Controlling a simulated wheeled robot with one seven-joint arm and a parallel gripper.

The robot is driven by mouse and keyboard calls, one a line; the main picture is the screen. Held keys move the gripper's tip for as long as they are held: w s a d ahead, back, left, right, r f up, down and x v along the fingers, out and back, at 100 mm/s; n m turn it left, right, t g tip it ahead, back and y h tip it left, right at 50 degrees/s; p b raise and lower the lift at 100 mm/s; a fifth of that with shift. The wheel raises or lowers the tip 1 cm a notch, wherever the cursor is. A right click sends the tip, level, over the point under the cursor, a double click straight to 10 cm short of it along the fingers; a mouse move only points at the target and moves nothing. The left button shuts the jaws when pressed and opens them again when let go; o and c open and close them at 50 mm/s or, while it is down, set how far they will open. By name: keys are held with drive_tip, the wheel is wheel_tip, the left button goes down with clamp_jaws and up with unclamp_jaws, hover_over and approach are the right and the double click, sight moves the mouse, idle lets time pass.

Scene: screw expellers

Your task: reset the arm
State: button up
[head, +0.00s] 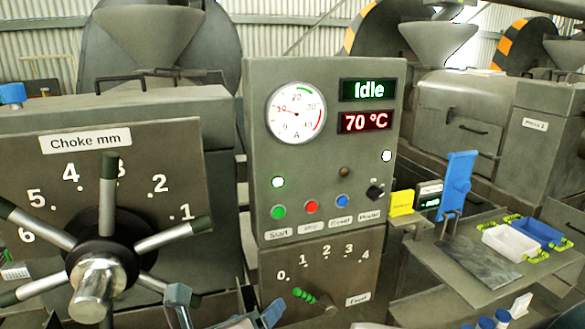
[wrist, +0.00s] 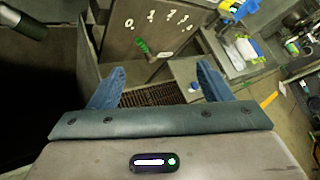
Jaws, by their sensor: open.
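My gripper (wrist: 159,72) is open in the wrist view. Its two blue fingers are spread wide and nothing is held between them. A dark grate shows beyond the gap, below the feed panel (wrist: 158,28). In the head view my gripper (head: 226,306) is at the bottom edge, partly cut off. It is in front of the lower feed panel (head: 345,272) and right of the choke handwheel (head: 92,290). It appears apart from both.
The control box (head: 325,180) reads Idle and 70 °C. The handwheel's long spokes stick out at left. At right, a bench (head: 470,268) holds a white tray (head: 510,243), a blue tray (head: 540,233) and a blue upright piece (head: 457,180). Presses stand behind.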

drive_tip(key=s+d+f+n+g+y, duration=0.2)
drive_tip(key=d+n+g, duration=0.2)
drive_tip(key=d+n, duration=0.7)
drive_tip(key=s+d+f+n+g+y, duration=0.2)
drive_tip(key=d+n, duration=1)
drive_tip(key=n, duration=0.9)
drive_tip(key=f+g, duration=0.1)
drive_tip(key=g, duration=0.1)
drive_tip(key=shift+d+f+n+g, duration=0.2)
drive_tip(key=shift+f+n+g, duration=0.1)
drive_tip(key=shift+f+g, duration=0.1)
